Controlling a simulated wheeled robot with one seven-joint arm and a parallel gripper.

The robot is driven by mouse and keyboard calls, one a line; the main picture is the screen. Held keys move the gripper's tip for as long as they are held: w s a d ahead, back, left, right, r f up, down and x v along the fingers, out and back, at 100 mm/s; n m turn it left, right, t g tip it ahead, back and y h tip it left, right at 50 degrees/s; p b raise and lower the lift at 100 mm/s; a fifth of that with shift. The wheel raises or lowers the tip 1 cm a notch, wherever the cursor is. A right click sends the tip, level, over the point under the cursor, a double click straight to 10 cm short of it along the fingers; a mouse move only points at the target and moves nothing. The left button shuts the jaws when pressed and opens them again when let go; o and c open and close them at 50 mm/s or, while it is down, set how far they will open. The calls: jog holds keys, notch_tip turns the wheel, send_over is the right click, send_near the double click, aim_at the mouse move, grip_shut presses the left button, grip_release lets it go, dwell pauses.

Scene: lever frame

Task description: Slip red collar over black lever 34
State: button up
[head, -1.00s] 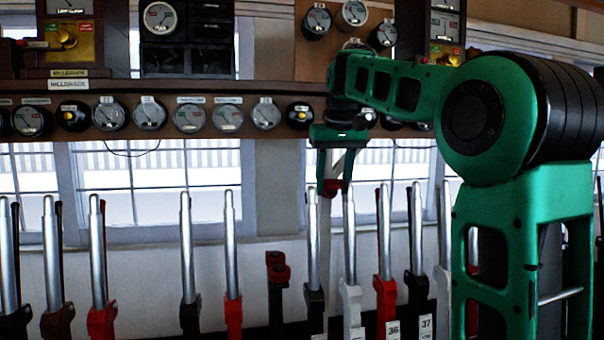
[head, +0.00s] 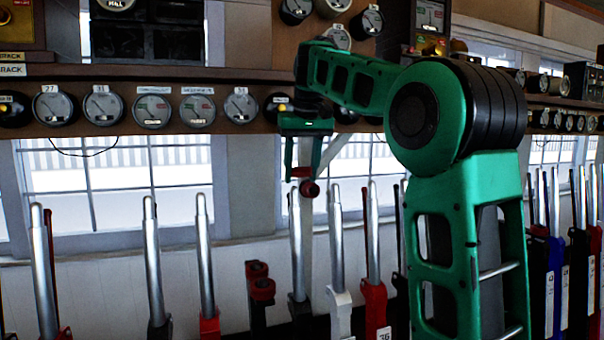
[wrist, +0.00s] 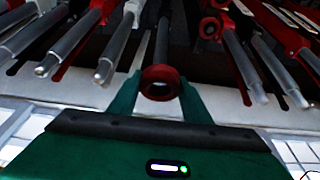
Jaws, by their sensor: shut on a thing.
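My gripper (head: 304,172) is shut on the red collar (head: 308,188), with its fingers pointing down. In the wrist view the collar (wrist: 160,82) is a red ring between the two green fingers, its opening facing the camera. Black lever 34 (head: 298,235) has a silver shaft and black base, just left of white lever 35 (head: 338,240). In the head view the collar overlaps the lever's tip, slightly to its right.
Red lever 36 (head: 375,240) stands right of lever 35. A short dark stand with red rings (head: 260,285) is left of lever 34. A gauge shelf (head: 230,92) runs behind. More levers stand close on both sides.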

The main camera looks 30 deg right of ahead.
aim_at(295, 187)
jog(key=shift+w+d+f, duration=0.2)
jog(key=shift+w+f, duration=0.15)
jog(key=shift+w, duration=0.8)
jog(key=shift+w+d+f, duration=0.25)
jog(key=shift+w+f, duration=0.05)
jog(key=shift+w, duration=0.8)
jog(key=shift+w+d+f, duration=0.2)
jog(key=shift+w+f, duration=0.15)
jog(key=shift+w, duration=0.8)
jog(key=shift+s, duration=0.2)
jog(key=shift+s+f, duration=0.15)
jog(key=shift+f, duration=0.7)
jog(key=shift+s+f, duration=0.15)
jog(key=shift+f, duration=0.65)
jog(key=shift+a+f, duration=0.1)
jog(key=shift+f, duration=0.2)
jog(key=shift+s+f, duration=0.2)
jog(key=shift+f, duration=0.8)
jog(key=o, duration=1.1)
jog(key=shift+o, duration=0.6)
